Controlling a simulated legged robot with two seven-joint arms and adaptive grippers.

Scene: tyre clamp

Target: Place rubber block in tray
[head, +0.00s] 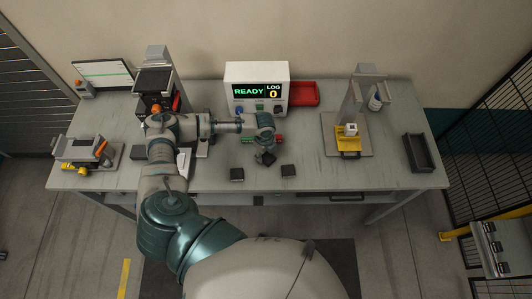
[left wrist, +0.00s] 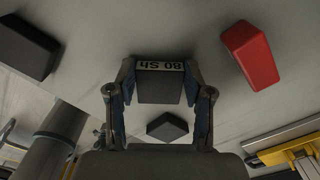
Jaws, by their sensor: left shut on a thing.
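My left gripper (head: 265,150) is shut on a dark rubber block (head: 267,159) near the middle of the table. In the left wrist view the gripper (left wrist: 160,95) has a finger on each side of this block (left wrist: 160,88), which bears a white label reading "80 Sh". I cannot tell its exact height above the table. Two more dark blocks lie nearer the front edge, one on the left (head: 237,174) and one on the right (head: 288,171). A black tray (head: 418,153) stands at the table's right end. A red tray (head: 304,93) stands at the back. My right gripper is not in view.
A press-like stand with a yellow fixture (head: 347,143) is between the gripper and the black tray. A yellow-handled clamp (head: 84,153) is far left.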

